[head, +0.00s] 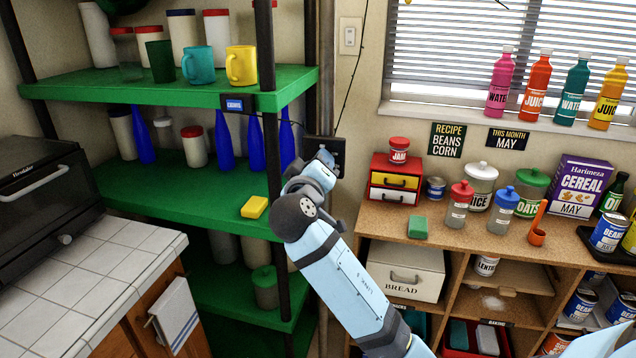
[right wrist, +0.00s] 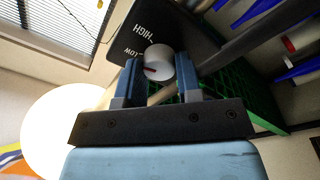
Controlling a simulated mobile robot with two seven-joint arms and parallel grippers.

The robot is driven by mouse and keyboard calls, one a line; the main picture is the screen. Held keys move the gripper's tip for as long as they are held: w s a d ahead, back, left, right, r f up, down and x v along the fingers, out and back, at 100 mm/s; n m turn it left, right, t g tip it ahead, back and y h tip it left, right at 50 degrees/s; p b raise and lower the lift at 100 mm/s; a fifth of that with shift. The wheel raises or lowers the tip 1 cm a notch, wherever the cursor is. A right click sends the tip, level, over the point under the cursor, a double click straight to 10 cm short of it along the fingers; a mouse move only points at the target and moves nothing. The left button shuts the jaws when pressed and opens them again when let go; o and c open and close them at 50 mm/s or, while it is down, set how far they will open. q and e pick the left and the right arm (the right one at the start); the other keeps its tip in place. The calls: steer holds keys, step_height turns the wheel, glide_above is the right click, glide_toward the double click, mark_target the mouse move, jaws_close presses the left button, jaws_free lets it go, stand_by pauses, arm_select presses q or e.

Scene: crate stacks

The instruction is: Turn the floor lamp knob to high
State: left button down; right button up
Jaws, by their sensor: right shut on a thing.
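The knob (right wrist: 158,62) is a small light grey cylinder with a red mark, on a black panel (right wrist: 165,28) in the right wrist view. The panel carries the words HIGH and LOW, seen upside down. My right gripper (right wrist: 157,77) has one blue finger on each side of the knob and is shut on it. In the head view my right arm reaches up to a dark panel (head: 338,148) beside the green shelf; the right gripper (head: 324,157) hides the knob there. The red mark's exact setting is hard to tell. My left gripper is not in view.
A green shelf unit (head: 165,84) with mugs and blue bottles stands close to the left of the arm. A wooden cabinet (head: 450,232) with jars, a red drawer box (head: 394,179) and a bread box (head: 403,270) stands to its right. A bright white round shape (right wrist: 60,125) shows in the wrist view.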

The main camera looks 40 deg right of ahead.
arm_select(q)
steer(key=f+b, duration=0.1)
steer(key=b, duration=0.2)
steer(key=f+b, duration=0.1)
steer(key=b, duration=0.1)
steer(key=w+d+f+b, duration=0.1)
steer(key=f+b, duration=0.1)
steer(key=b, duration=0.1)
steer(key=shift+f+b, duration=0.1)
steer(key=shift+b, duration=0.2)
arm_select(e)
steer(key=m, duration=0.4)
steer(key=m+g, duration=0.1)
steer(key=m, duration=0.4)
steer(key=shift+h, duration=0.3)
steer(key=shift+r, duration=0.1)
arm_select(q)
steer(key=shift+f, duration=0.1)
arm_select(e)
steer(key=o, duration=0.9)
steer(key=shift+o, duration=0.2)
